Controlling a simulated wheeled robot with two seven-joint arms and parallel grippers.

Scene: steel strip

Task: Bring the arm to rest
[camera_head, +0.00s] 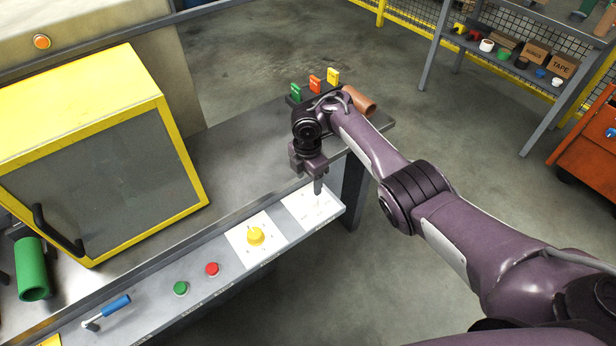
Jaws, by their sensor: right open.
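My right arm (430,196) is purple with black joints and reaches in from the lower right across the gap in front of the steel bench (230,150). My right gripper (318,187) points down over the white panel (325,214) at the right end of the control strip. It is open, and nothing shows between its fingers. I cannot tell whether the fingertips touch the panel. My left gripper is not in view.
A yellow-framed machine door (100,150) stands left. The front strip carries a yellow knob (256,236), red button (212,269), green button (181,289) and blue-handled lever (115,306). Coloured tags (315,83) and a brown cylinder (359,100) stand behind my wrist.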

